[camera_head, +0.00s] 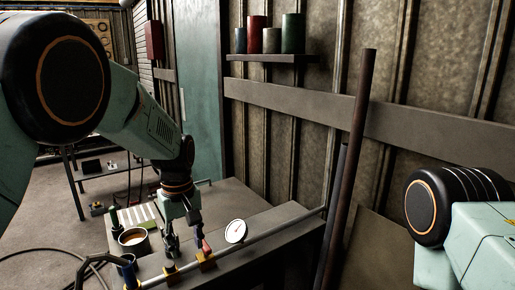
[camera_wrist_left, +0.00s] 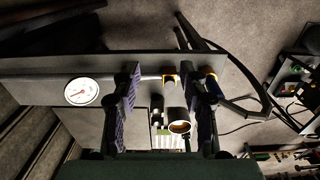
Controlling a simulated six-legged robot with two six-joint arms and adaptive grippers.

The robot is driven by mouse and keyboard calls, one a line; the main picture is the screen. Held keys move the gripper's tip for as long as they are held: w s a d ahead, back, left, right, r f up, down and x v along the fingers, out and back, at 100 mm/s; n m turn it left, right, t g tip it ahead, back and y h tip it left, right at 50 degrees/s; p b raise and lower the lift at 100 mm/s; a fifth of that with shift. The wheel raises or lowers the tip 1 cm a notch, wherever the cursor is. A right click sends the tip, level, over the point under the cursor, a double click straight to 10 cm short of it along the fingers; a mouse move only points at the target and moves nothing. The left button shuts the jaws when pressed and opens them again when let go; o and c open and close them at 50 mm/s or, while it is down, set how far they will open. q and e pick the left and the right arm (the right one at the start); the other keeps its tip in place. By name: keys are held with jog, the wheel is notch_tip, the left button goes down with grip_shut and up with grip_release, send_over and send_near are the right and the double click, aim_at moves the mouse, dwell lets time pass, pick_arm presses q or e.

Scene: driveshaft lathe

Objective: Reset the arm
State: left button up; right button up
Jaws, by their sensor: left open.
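My left arm comes in from the left, and its left gripper (camera_head: 187,245) hangs over the grey bench (camera_head: 280,232). Its two fingers are apart, and nothing shows held between them. In the left wrist view the fingers of the gripper (camera_wrist_left: 163,110) stand wide apart, with the bench below. A long metal shaft (camera_head: 275,227) lies along the bench near yellow blocks (camera_head: 170,271). A small red piece (camera_head: 207,246) shows beside one fingertip; I cannot tell whether they touch. My right arm shows only in part at the right edge, and its gripper is out of view.
A round white dial gauge (camera_head: 236,231) is on the bench, also in the wrist view (camera_wrist_left: 82,91). A cup with brown contents (camera_head: 133,238) stands left of the gripper. Dark upright poles (camera_head: 357,130) lean at the wall. A shelf (camera_head: 272,58) holds several cans.

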pick_arm(q)
jog(key=w+a+f+m+t, duration=0.1)
jog(key=w+f+m+t, duration=0.2)
jog(key=w+f, duration=0.1)
jog(key=s+a+f+m+t+b, duration=0.1)
jog(key=s+a+f+b, duration=0.15)
jog(key=s+f, duration=0.45)
jog(key=s+a+f+m+b, duration=0.15)
jog(key=s+f+b, duration=0.25)
jog(key=f, duration=0.8)
jog(key=s+f+g+b, duration=0.2)
jog(key=s+f+b, duration=0.4)
jog(key=s+f, duration=0.4)
jog(key=s+a+f+m+g+b, duration=0.1)
jog(key=s+f+b, duration=0.5)
jog(key=s, duration=1.5)
notch_tip(320, 180, down, 5)
jog(key=shift+s+a+f+g, duration=0.15)
jog(key=shift+s+g, duration=0.15)
jog(key=shift+g, duration=0.3)
jog(key=shift+w, duration=0.15)
